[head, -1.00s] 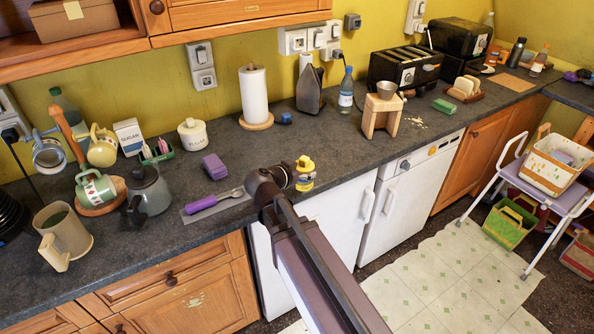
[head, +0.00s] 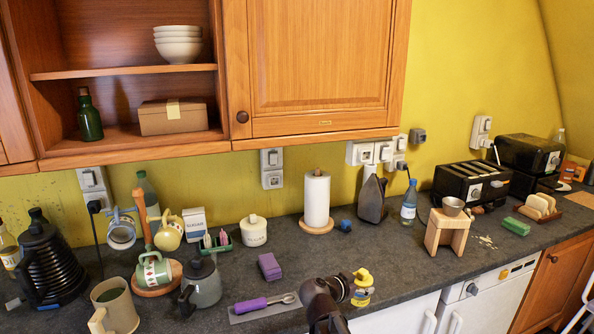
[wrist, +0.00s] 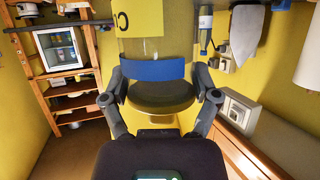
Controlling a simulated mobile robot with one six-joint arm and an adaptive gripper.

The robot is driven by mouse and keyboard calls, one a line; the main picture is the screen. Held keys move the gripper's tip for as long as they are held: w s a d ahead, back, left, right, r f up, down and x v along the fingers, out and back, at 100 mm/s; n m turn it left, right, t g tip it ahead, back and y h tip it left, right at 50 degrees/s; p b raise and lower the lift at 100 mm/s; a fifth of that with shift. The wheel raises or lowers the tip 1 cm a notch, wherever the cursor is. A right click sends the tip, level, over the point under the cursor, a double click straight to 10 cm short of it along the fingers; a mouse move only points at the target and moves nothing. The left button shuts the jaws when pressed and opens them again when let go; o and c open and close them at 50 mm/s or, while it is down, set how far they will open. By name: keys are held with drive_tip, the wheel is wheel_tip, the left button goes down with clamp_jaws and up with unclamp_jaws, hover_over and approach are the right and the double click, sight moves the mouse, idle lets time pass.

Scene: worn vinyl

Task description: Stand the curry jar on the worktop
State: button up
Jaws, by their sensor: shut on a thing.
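The curry jar (head: 361,279) is a small yellow thing near the worktop's front edge in the head view. My gripper (head: 345,289) is shut on it from its left side, and my dark arm comes up from the bottom of the picture. In the wrist view my two grey fingers (wrist: 158,85) close on a piece with a blue band and a dark rounded face; a yellow face with a dark letter shows beyond it. The worktop (head: 405,270) is dark grey. I cannot tell whether the jar touches it or hangs just above.
Left of my gripper lie a purple-handled tool (head: 262,304) and a purple block (head: 269,266). A paper towel roll (head: 316,201), an iron (head: 372,199) and a blue bottle (head: 408,203) stand behind. A wooden stand (head: 446,233) with a metal cup is to the right. Bare worktop lies between.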

idle(0.4)
wheel_tip(320, 180, up, 17)
drive_tip(key=p, duration=1.7)
